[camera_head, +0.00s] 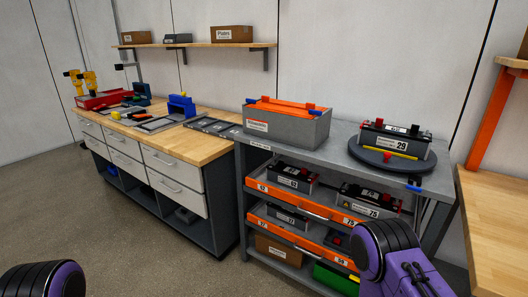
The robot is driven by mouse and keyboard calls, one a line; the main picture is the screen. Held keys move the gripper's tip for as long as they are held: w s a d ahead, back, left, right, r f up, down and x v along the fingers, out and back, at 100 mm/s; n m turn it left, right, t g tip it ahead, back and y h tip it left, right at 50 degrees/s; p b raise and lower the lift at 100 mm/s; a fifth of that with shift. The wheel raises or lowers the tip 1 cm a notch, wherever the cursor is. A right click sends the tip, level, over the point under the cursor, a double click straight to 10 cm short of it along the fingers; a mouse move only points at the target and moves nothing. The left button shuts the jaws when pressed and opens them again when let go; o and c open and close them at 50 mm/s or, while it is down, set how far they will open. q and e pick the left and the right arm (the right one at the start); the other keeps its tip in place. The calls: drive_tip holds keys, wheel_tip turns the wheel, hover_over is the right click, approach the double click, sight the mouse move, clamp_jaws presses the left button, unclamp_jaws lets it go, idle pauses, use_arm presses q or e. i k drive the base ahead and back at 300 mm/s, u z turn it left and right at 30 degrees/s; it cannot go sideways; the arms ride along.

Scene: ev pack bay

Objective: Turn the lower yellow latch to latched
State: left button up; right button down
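I cannot make out a lower yellow latch for certain. A thin yellow bar (390,146) runs along the lower front of the black battery module marked 29 (380,138). This module sits on a round dark turntable (362,158) on the grey bench at right. A small yellow knob (116,115) shows on the wooden workbench at left. Parts of my purple and black arms show at the bottom left and bottom right. Neither gripper is in view. My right arm covers part of the lower right of the shelf unit.
A grey case with an orange top (288,126) stands left of the turntable. Below, orange-edged shelves (280,195) hold several black modules, a cardboard box (277,251) and a green bin (335,279). A wooden table (500,235) stands at right. The floor (140,240) at front left is clear.

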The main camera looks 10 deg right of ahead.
sight(351, 276)
drive_tip(key=z, duration=0.45)
drive_tip(key=k, duration=0.6)
drive_tip(key=z, duration=0.9)
drive_tip(key=i, duration=1.4)
drive_tip(key=u, duration=1.35)
drive_tip(key=k, duration=1.25)
drive_tip(key=u, duration=0.55)
drive_tip(key=i, duration=0.65)
drive_tip(key=z, duration=0.4)
